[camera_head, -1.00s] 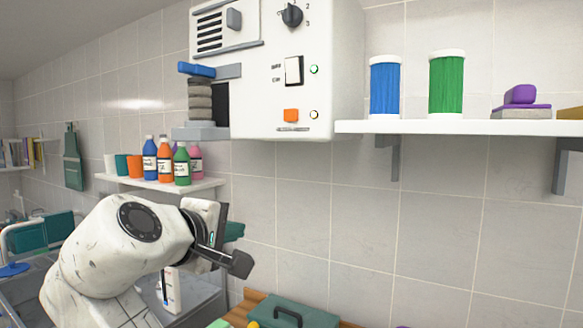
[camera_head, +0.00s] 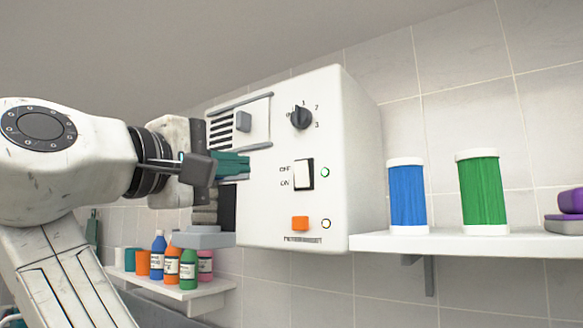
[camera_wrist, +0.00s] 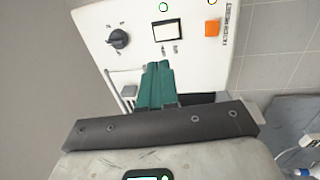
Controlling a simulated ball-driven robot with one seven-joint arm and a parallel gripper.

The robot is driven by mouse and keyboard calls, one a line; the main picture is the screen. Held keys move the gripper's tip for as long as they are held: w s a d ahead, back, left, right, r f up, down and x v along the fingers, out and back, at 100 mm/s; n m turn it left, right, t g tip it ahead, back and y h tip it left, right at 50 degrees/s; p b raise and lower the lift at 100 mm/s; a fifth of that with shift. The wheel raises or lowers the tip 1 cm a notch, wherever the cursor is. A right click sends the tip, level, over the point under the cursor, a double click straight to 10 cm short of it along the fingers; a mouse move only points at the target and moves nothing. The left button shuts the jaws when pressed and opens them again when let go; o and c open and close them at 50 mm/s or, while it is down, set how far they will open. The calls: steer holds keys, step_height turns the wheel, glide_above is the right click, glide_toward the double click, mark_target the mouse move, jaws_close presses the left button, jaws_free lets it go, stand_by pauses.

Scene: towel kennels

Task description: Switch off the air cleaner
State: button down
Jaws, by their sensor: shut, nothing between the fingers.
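The air cleaner (camera_head: 270,215) is a white box on the wall. Its front has a black dial (camera_head: 301,117), a white rocker switch (camera_head: 304,174) marked OFF above ON, and an orange button (camera_head: 300,223). A small green-ringed light (camera_head: 325,172) sits right of the rocker; which side is pressed I cannot tell. My gripper (camera_head: 246,165) has teal fingers, shut and empty, pointing at the front left of the rocker. In the wrist view the fingertips (camera_wrist: 158,64) are just below the rocker (camera_wrist: 165,30); whether they touch the panel I cannot tell.
A shelf (camera_head: 450,242) right of the air cleaner holds a blue canister (camera_head: 407,195) and a green canister (camera_head: 482,190). A grey ledge (camera_head: 205,238) juts from the cleaner's lower left. Several bottles stand on a lower shelf (camera_head: 190,292).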

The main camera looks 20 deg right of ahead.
mark_target(301, 167)
steer(key=shift+d, duration=0.1)
steer(key=p+x, duration=0.5)
steer(key=x, duration=0.8)
steer(key=shift+r, duration=0.1)
steer(key=shift+w+d, duration=0.25)
steer(key=shift+d, duration=0.1)
